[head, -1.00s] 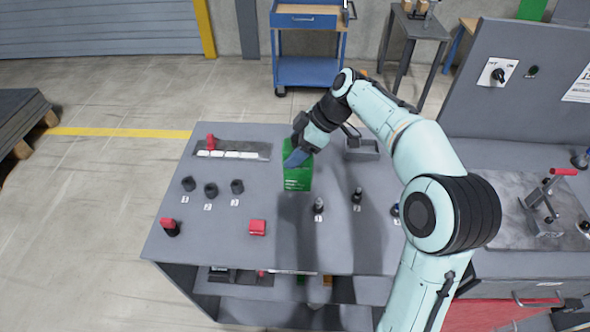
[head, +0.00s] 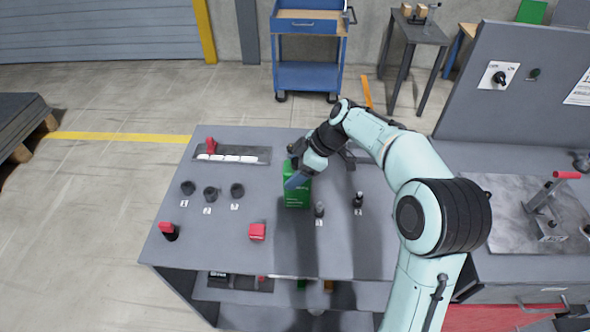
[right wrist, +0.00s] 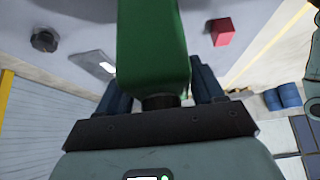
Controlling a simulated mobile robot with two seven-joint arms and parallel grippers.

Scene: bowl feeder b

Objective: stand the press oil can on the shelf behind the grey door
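A green can (head: 297,194), which I take to be the press oil can, is upright at the middle of the grey bench top. It also fills the upper middle of the right wrist view (right wrist: 152,45). My right gripper (head: 297,180) has its blue fingers on either side of the can and looks shut on it. I cannot tell whether the can's base touches the bench. Open shelf space (head: 255,311) shows below the bench top's front edge, with some items inside. I cannot make out the grey door for certain. My left gripper is not in view.
Several black knobs (head: 210,194), a red block (head: 257,231) and a red-topped part (head: 168,231) are on the bench's left. Small black-topped parts (head: 358,200) stand right of the can. A red-handled clamp (head: 548,200) is farther right. The bench's front middle is mostly clear.

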